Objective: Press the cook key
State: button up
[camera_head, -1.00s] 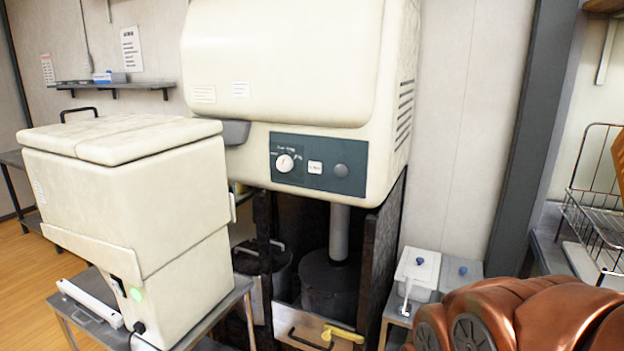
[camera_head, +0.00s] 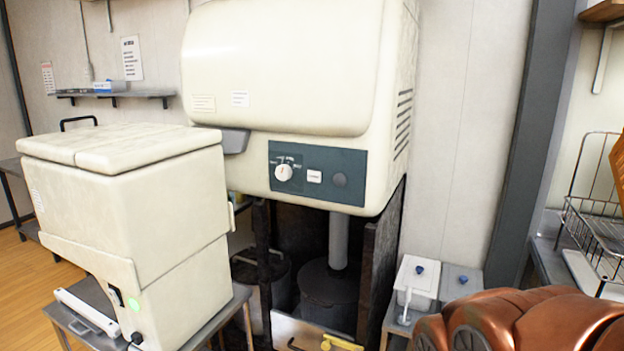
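A large cream machine (camera_head: 290,70) has a dark teal control panel (camera_head: 330,189) on its lower front. The panel carries a white round dial (camera_head: 284,172), a small white square key (camera_head: 314,176) with print too small to read, and a dark round button (camera_head: 340,180) at its right. I cannot tell from the print which one is the cook key. My copper-coloured arm (camera_head: 530,322) shows at the lower right, apart from the panel. My gripper is not in view.
A cream lidded box unit (camera_head: 125,215) stands on a metal stand at the left. Below the machine is a dark pot (camera_head: 330,285). White containers (camera_head: 416,275) stand to the right of it. A wire rack (camera_head: 595,225) is at the far right. Open space lies before the panel.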

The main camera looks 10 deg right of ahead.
grip_shut()
dwell(1.3)
